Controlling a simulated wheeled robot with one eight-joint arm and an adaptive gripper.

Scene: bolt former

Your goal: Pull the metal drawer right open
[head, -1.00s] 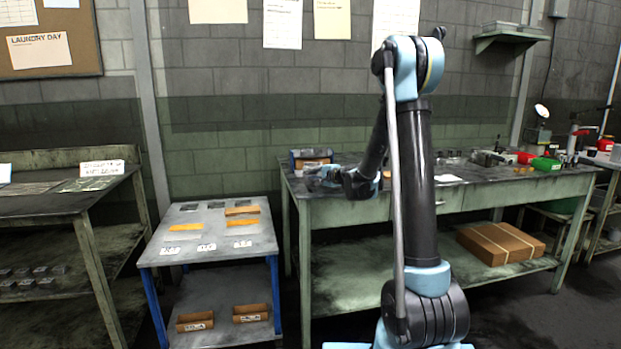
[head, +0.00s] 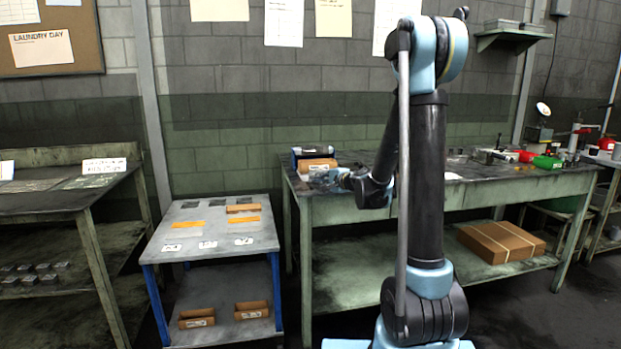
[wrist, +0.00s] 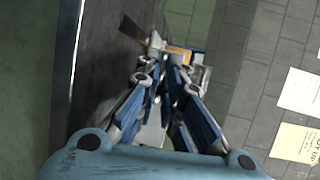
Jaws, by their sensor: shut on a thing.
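A small blue cabinet (head: 299,157) stands on the left end of the green workbench, against the wall. The metal drawer (head: 318,173) is at its front, and a brown-orange part (head: 318,163) shows above it. My gripper (head: 333,178) is low over the bench's left end, right at the drawer's front. In the wrist view the fingers of my gripper (wrist: 165,72) are closed together on the drawer's grey front (wrist: 155,42). The orange and blue of the cabinet (wrist: 198,55) show just beyond. The fingers hide the exact contact and most of the drawer.
The workbench (head: 345,208) has clear room along its front left edge. Tools and red and green containers (head: 547,162) stand at its right end. A low grey table (head: 215,252) with blue legs stands to the left. A cardboard box (head: 500,245) lies on the bench's lower shelf.

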